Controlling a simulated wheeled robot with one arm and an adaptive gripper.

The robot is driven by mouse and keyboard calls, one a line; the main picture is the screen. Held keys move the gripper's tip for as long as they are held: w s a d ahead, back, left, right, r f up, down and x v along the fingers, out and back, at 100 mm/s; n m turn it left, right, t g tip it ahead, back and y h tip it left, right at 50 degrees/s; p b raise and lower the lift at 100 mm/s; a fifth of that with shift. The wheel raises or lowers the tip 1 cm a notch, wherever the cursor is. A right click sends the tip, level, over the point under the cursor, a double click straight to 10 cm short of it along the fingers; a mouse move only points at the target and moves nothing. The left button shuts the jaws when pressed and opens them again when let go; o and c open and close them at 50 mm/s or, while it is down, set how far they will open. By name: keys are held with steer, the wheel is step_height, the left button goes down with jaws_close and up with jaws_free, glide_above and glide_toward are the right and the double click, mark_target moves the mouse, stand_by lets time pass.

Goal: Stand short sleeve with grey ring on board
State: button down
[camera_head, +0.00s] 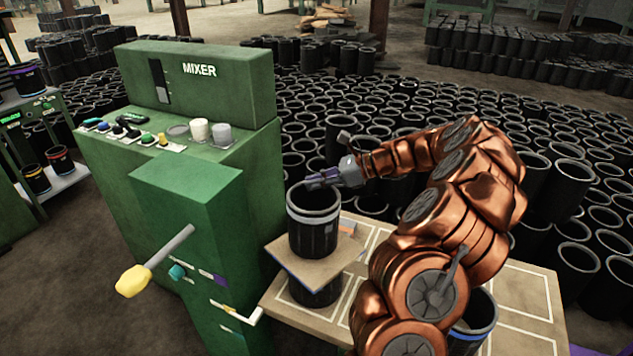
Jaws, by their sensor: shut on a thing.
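The short black sleeve with a grey ring (313,232) is upright over the square board (290,262). Its lower edge looks to be at the board's surface, but I cannot tell whether it rests there or hangs just above. The board lies across the top of another black sleeve (315,292), which stands on the table below. My gripper (318,181) is at the ringed sleeve's top rim, on the back right side, and is shut on it. The fingertips are small and partly hard to make out.
The green mixer (200,120), with a yellow-ended lever (135,280), stands close on the left. A blue-ringed sleeve (478,328) is partly hidden behind my arm. The wooden table (530,300) has white outlined areas. Many black sleeves fill the floor behind.

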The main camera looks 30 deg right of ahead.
steer(key=shift+f, duration=0.75)
steer(key=c, duration=1.2)
jaws_free()
steer(key=v, duration=0.8)
steer(key=r+b+v, duration=0.1)
steer(key=v, duration=0.3)
